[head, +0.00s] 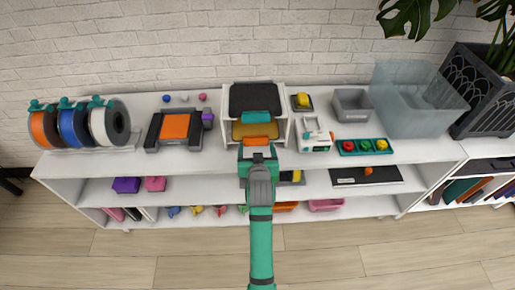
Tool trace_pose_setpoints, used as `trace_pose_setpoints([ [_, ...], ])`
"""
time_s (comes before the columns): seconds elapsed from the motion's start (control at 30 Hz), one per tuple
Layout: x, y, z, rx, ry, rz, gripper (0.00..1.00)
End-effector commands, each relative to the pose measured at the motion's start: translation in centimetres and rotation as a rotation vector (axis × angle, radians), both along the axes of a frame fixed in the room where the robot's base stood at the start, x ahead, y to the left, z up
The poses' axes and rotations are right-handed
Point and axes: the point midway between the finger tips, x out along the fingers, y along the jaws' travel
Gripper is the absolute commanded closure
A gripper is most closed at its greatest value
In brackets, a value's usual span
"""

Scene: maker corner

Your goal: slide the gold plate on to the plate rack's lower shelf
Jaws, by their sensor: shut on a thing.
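The plate rack (284,130) is a white frame on the top of the white shelf unit. A dark plate (255,98) with a teal tab (255,117) lies on its upper level. The gold plate (241,131) shows below that, between the rack's side walls, with an orange tab (257,143) at its front. My gripper (258,150) is in front of the rack and shut on the gold plate's orange tab. The plate's back part is hidden under the upper level, and I cannot tell how it rests on the lower shelf.
Left of the rack stands a dark machine with an orange bed (175,126); filament spools (74,125) are farther left. A small white and teal device (315,136) stands close right. A teal tray (366,147), grey bin (351,104) and clear bin (416,100) are farther right.

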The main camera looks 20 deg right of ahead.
Motion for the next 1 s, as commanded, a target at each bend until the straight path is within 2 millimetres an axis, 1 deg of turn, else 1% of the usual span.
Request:
trace_pose_setpoints([
  [0.23, -0.05, -0.24, 0.07, 0.000, -0.001, -0.003, 0.47],
  [0.27, -0.06, -0.25, 0.07, 0.000, -0.001, -0.003, 0.18],
  [0.3, -0.06, -0.25, 0.06, 0.000, -0.001, -0.003, 0.08],
  [0.33, -0.06, -0.25, 0.06, 0.000, -0.001, -0.003, 0.01],
  [1.0, -0.07, -0.22, -0.33, 0.000, 0.001, -0.003, 0.00],
])
